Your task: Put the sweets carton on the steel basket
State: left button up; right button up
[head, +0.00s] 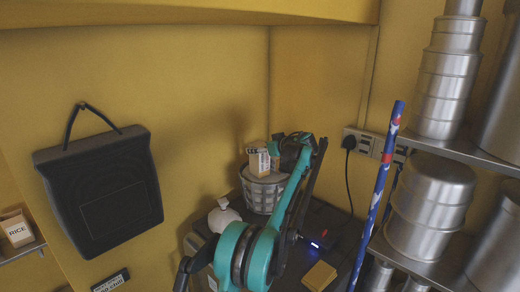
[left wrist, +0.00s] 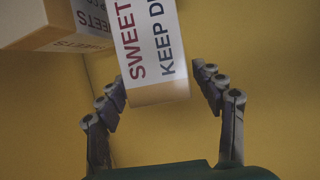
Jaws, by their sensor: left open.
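A sweets carton (head: 258,163), tan with white printed labels, sits at the top of the round steel basket (head: 262,192) in the back corner. In the left wrist view a carton lettered SWEETS and KEEP D (left wrist: 155,45) stands between the spread fingers of my left gripper (left wrist: 160,85). A second sweets-labelled carton (left wrist: 45,35) shows at upper left there. Which of the two is the one clear in the head view I cannot tell. My left gripper (head: 277,150) is open beside the basket's top, partly hidden by its own arm. My right gripper is out of view.
A white rounded jar (head: 223,216) stands left of the basket. Steel canisters (head: 432,195) fill shelves at right, with a blue patterned pole (head: 378,195) before them. A yellow block (head: 320,275) lies on the dark top. A black bag (head: 100,195) hangs at left.

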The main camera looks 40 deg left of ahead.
pick_arm(q)
jog(key=b+v, duration=0.2)
jog(key=v, duration=1)
jog(key=s+d+f+m+t+h, duration=0.1)
jog(key=s+d+f+m+h, duration=0.3)
jog(key=s+d+f, duration=0.5)
jog(key=s+d+f+m+t+h, duration=0.1)
jog(key=s+d+f+m+h, duration=0.3)
jog(key=s+d+f, duration=0.5)
jog(key=s+d+f+m+t+h, duration=0.1)
jog(key=s+d+f+m+h, duration=0.4)
jog(key=s+d, duration=0.7)
jog(key=shift+s+d+f+m+t, duration=0.15)
jog(key=shift+s+f+m, duration=0.2)
jog(key=shift+s+f, duration=0.35)
jog(key=shift+s+d+f+m+t, duration=0.1)
jog(key=shift+s+f+m, duration=0.25)
jog(key=shift+f, duration=0.55)
jog(key=shift+s+d+f+m+t, duration=0.15)
jog(key=shift+s+f+m, duration=0.15)
jog(key=shift+s+f, duration=0.4)
jog(key=shift+w+f, duration=0.1)
jog(key=shift+f, duration=0.25)
